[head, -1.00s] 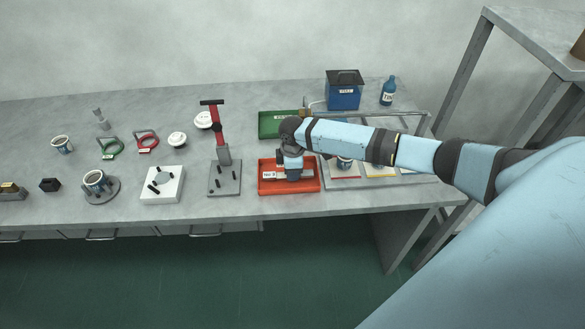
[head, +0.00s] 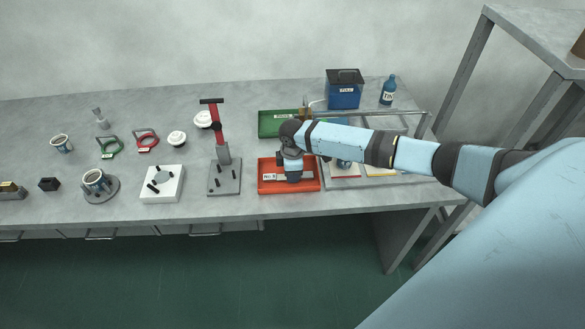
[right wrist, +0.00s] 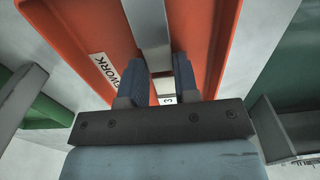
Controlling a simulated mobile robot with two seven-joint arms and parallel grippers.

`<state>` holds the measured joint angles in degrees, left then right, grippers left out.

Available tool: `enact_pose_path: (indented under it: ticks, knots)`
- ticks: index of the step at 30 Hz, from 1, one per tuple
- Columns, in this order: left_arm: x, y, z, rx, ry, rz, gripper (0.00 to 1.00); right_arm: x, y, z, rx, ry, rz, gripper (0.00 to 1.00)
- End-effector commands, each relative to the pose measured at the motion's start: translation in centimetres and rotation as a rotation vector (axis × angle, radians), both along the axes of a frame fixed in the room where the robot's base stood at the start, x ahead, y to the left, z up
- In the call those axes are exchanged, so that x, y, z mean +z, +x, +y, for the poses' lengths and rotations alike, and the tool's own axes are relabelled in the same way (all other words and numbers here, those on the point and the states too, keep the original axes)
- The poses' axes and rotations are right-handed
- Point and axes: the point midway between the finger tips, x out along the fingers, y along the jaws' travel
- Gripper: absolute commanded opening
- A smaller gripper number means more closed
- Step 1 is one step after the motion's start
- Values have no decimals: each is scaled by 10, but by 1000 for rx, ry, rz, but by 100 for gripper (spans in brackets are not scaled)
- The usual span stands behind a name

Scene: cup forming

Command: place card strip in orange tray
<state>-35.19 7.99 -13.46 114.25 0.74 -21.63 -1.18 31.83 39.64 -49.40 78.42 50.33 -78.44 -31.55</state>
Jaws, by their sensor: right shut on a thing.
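The orange tray (head: 263,187) lies on the bench, and its wall and a label ending in "WORK" show in the right wrist view (right wrist: 205,40). My right gripper (right wrist: 160,85) is over the tray, shut on the card strip (right wrist: 148,25), a grey strip running between its fingers. A white patch with a "3" shows between the fingers. In the head view the strip's white-labelled end (head: 270,177) sticks out left of the gripper (head: 294,180), within the tray's outline. Whether the strip touches the tray floor I cannot tell. My left gripper is out of view.
A green tray (head: 268,125) lies behind the orange one. A grey stand with a red lever (head: 217,130) stands just left of it. A rack with cards and cups (head: 378,171) is on the right, under my forearm.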

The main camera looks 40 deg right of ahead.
Motion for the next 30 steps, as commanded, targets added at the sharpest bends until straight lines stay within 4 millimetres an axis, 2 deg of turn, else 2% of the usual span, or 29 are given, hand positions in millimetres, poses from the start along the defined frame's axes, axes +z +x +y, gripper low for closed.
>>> enact_pose_path:
  ticks: [12,13,16,22,26,30]
  knots:
    - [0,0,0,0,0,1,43,0,0,0,0,0,0,6]
    - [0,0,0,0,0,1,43,0,0,0,0,0,0,33]
    - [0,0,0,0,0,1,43,0,0,0,0,0,0,56]
    - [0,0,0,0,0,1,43,0,0,0,0,0,0,58]
    - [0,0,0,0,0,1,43,0,0,0,0,0,0,84]
    - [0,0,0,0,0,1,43,0,0,0,0,0,0,84]
